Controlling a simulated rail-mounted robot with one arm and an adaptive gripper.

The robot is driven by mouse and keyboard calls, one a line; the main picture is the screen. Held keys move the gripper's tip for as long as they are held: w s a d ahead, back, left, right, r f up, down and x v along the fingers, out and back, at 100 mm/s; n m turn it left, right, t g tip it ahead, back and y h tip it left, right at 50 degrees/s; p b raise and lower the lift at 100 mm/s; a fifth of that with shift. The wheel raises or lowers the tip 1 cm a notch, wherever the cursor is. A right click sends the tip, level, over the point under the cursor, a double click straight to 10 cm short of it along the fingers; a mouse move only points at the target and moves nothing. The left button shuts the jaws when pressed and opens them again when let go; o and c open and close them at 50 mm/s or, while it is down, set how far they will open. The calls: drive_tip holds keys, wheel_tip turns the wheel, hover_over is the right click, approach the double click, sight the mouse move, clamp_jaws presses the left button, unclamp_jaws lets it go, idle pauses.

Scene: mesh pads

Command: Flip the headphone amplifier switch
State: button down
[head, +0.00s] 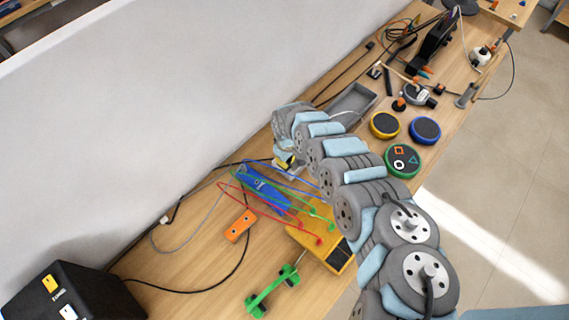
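I cannot tell for sure which thing is the headphone amplifier, and no switch can be made out clearly. A small orange box (240,225) with two dark spots lies on the table, left of my arm. A blue device (262,188) lies behind it, with red, green and blue wire loops around and over it. My arm reaches from the lower right across the table to the back. Its end, with my gripper (288,163), is at the table's back side, behind the blue device. The fingers are too small and partly hidden to tell whether they hold anything.
A black box (75,295) stands at the front left. A yellow-orange box (322,250) and a green part (272,292) lie near my arm. Round yellow (384,125), blue (425,130) and green (403,160) pads lie to the right. A grey tray (352,103) is behind. Cables run along the wall.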

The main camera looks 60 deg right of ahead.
drive_tip(key=shift+f+b, duration=0.65)
drive_tip(key=shift+f, duration=0.45)
idle(0.6)
drive_tip(key=shift+r, duration=0.15)
wheel_tip(320, 180, up, 7)
drive_tip(key=p, duration=0.7)
idle(0.8)
